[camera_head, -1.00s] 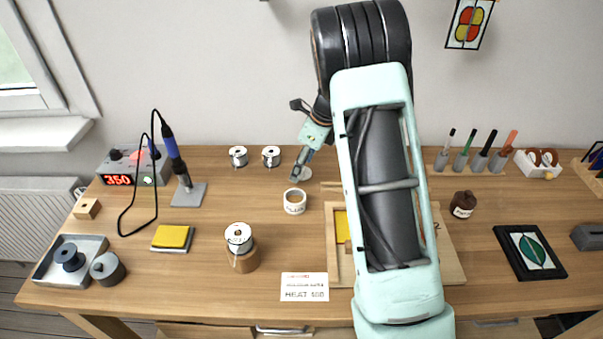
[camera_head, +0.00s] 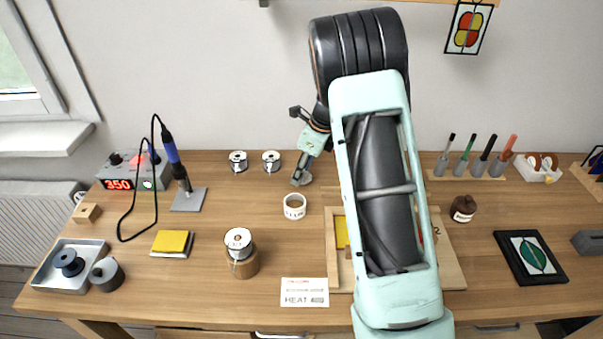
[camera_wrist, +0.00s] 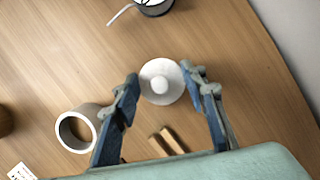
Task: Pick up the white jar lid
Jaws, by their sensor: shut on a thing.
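The white jar lid (camera_wrist: 162,82) is a round pale disc with a raised knob in its middle. In the wrist view it lies between the two fingertips of my gripper (camera_wrist: 160,78), which is shut on it at its sides. In the head view my gripper (camera_head: 299,179) is at the lid (camera_head: 307,180), behind the white jar, and partly covers it. The lid appears to be at table level; I cannot tell whether it is clear of the wood.
A white labelled jar (camera_head: 294,206) stands open just in front, and also shows in the wrist view (camera_wrist: 76,130). Solder spools (camera_head: 271,161) stand behind left. A wooden frame board (camera_head: 333,262) lies partly under my arm.

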